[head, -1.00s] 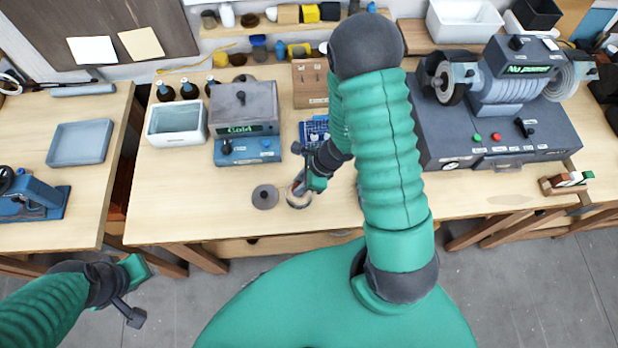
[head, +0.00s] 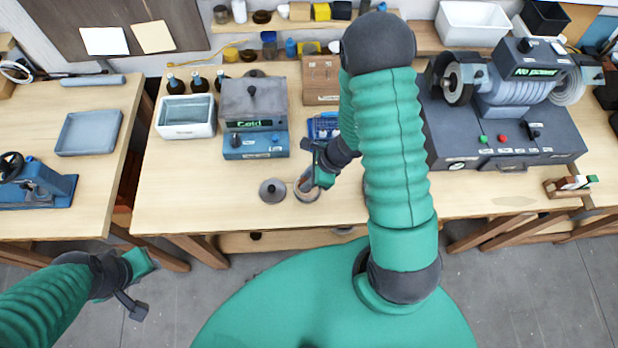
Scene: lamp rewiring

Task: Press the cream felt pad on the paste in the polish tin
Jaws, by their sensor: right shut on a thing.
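The polish tin (head: 306,197) is a small round open tin near the front edge of the middle bench. A dark round disc with a knob, which looks like its lid (head: 272,190), lies just to its left. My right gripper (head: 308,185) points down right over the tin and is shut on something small. I take this to be the felt pad, but the fingers hide it. I cannot tell whether it touches the paste. My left gripper (head: 143,283) is open and empty, low at the left, in front of the bench and away from the tin.
A blue-based heater box (head: 255,145) reading "Cold" and a white tub (head: 186,131) stand behind the lid. A wooden block (head: 321,75) is further back. A grey polishing machine (head: 505,130) fills the right. The bench left of the lid is clear.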

